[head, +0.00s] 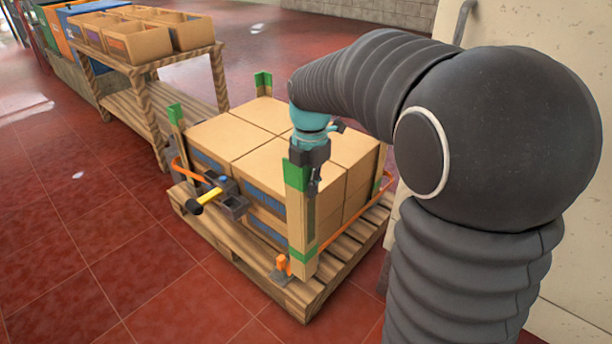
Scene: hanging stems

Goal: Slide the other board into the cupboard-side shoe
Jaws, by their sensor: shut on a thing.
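My gripper (314,180), below a teal wrist, is shut on the upper part of a tan corner board (301,225) with green ends. The board stands about upright at the near corner of the stacked cartons (235,140). Its lower end is close to an orange and grey shoe (282,268) on the pallet (305,298); I cannot tell whether it sits in it. Other green-topped boards stand at the left corner (176,122) and the back corner (262,84). The right corner of the stack is partly hidden by my arm.
An orange strap (345,221) runs around the stack, with a yellow-handled tensioner (222,197) on the front left side. A wooden table (145,75) with open cartons stands behind left. A pale cupboard or wall (560,270) is close at right.

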